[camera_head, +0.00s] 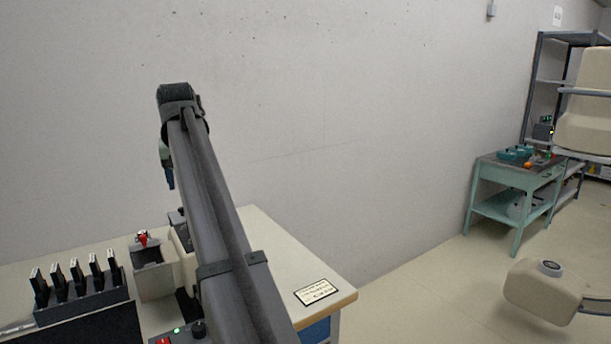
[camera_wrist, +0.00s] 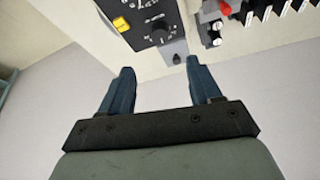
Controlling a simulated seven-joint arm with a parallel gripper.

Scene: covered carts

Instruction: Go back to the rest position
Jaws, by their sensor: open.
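My gripper (camera_wrist: 160,72) is open and empty in the wrist view, its two dark blue fingers standing apart with nothing between them. Past the fingertips is a dark control box (camera_wrist: 150,25) with a black knob and a yellow button on a pale worktop. In the head view my gripper (camera_head: 168,178) is partly hidden behind my arm, raised above the back of the table (camera_head: 262,236). My arm reaches up across the middle of the picture and hides part of the table and what stands on it.
A rack (camera_head: 80,312) with several upright dark pieces stands at the lower left. Beside it is a grey bin (camera_head: 155,280) with a red item at its top. A label card (camera_head: 316,292) lies near the table's right edge. A teal cart (camera_head: 492,173) stands far right by a shelf (camera_head: 533,88).

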